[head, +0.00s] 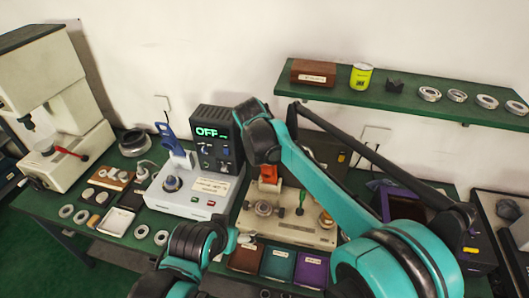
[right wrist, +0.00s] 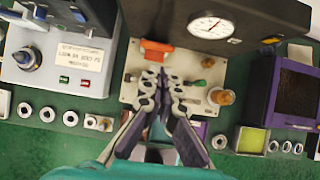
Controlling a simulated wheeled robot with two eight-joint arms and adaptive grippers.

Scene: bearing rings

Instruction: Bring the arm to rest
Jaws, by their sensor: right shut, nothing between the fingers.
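My right gripper (right wrist: 163,88) shows in the right wrist view with its fingers together and nothing between them. It hangs over a beige fixture plate (right wrist: 130,88), with an orange-red clamp (right wrist: 157,54) just beyond the fingertips. A brass-coloured part (right wrist: 222,97) stands to the right of the fingers. In the head view my teal right arm (head: 315,178) reaches in from the lower right, and I cannot make out its gripper there. Part of my left arm (head: 195,245) shows at the bottom of the head view; its gripper is out of view.
A white control box (head: 195,203) and a display reading OFF (head: 212,133) stand left of the beige plate. Several rings and small trays lie on the green bench. Brown, teal and purple bins line the front. A wall shelf (head: 400,98) holds several rings.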

